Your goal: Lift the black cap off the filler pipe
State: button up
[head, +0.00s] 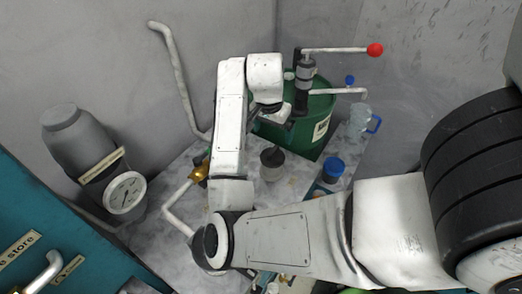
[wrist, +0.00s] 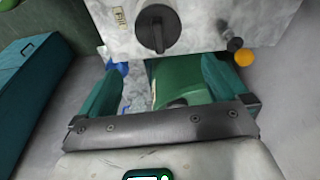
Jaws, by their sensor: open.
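In the head view a dark cap-like piece (head: 272,155) with a small knob sits on a short grey upright on the marbled bench. I take it for the black cap, but the pipe below it is barely visible. My gripper (head: 287,121) is small and partly hidden by the wrist there, above and slightly right of the cap, apart from it. In the wrist view my gripper (wrist: 161,62) is open, its two teal fingers wide apart with nothing gripped. A round black knob-like piece (wrist: 158,28) shows beyond the fingertips; I cannot tell whether it is the same cap.
A green drum (head: 322,115) stands behind the bench, near a red-balled lever (head: 374,50). A clear jug (head: 359,118) and blue-capped container (head: 333,167) are right. A brass valve (head: 200,170) and gauge (head: 125,192) are left. A yellow ball (wrist: 244,57) shows in the wrist view.

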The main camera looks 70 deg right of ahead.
aim_at(273, 150)
jog(key=shift+w+a, duration=0.2)
jog(key=shift+w, duration=0.05)
jog(key=shift+w+a+f+m+y, duration=0.1)
jog(key=shift+f+m+y, duration=0.15)
jog(key=shift+m+y, duration=0.05)
jog(key=f, duration=0.3)
jog(key=f+b, duration=0.1)
jog(key=f, duration=0.1)
jog(key=shift+d, duration=0.4)
jog(key=f+b, duration=0.3)
jog(key=d+f+b, duration=0.1)
jog(key=f, duration=0.1)
jog(key=shift+s+f+b, duration=0.15)
jog(key=shift+s+b, duration=0.2)
jog(key=shift+s, duration=0.05)
jog(key=shift+c, duration=0.5)
jog(key=c, duration=0.8)
